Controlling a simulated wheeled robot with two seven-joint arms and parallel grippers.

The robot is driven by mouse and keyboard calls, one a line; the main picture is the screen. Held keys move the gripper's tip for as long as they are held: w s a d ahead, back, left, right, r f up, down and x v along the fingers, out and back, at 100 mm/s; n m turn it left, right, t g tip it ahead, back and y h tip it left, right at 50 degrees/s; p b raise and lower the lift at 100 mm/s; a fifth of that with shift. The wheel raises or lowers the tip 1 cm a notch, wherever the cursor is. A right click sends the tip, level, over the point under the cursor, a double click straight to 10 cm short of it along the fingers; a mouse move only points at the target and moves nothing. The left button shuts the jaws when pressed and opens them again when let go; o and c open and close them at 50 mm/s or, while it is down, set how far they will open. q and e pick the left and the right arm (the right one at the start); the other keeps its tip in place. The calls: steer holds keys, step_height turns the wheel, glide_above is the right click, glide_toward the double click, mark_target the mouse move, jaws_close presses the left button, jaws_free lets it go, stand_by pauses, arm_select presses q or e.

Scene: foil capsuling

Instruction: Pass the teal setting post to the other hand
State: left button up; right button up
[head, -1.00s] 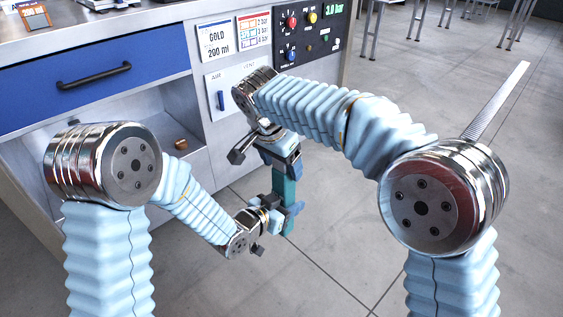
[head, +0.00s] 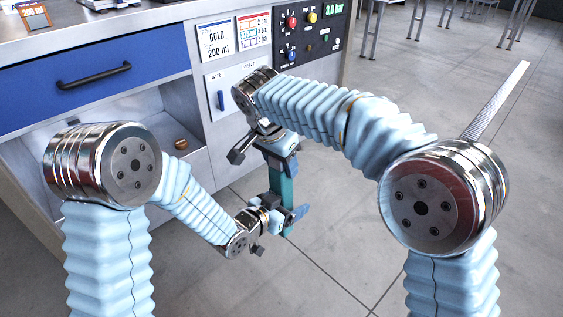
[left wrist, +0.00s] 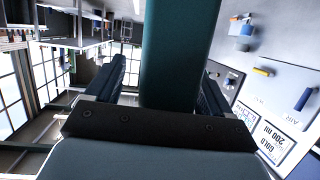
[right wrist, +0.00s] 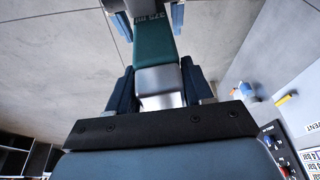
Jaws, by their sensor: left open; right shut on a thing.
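The teal setting post (head: 288,187) hangs upright between my two grippers in the head view. My right gripper (head: 282,158) is shut on its upper end. In the right wrist view, the fingers flank the post's pale grey end block (right wrist: 158,82), and the teal body (right wrist: 153,45) runs away from them. My left gripper (head: 284,211) is open around the lower part of the post. In the left wrist view, the post (left wrist: 176,50) passes between the spread fingers with gaps on both sides. The post's lower tip is partly hidden by the left fingers.
A grey workbench with a blue drawer (head: 95,75) and an open shelf stands at the left. Its control panel (head: 312,32) and a blue handle (head: 221,100) are behind my right gripper. A small copper-coloured piece (head: 181,144) lies on the shelf.

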arm_select(q)
steer(key=v, duration=0.7)
steer(key=s+a+f+n+g+y, duration=0.2)
steer(key=f, duration=0.6)
steer(key=s+a+f+n+g+y, duration=0.2)
steer(key=f, duration=0.6)
steer(key=s+f+n+g, duration=0.5)
steer(key=s+f+g, duration=0.1)
steer(key=s+f, duration=0.6)
steer(key=shift+s+a+f+g+y, duration=0.3)
steer(key=shift+s+a+g, duration=0.1)
steer(key=shift+s+a, duration=0.1)
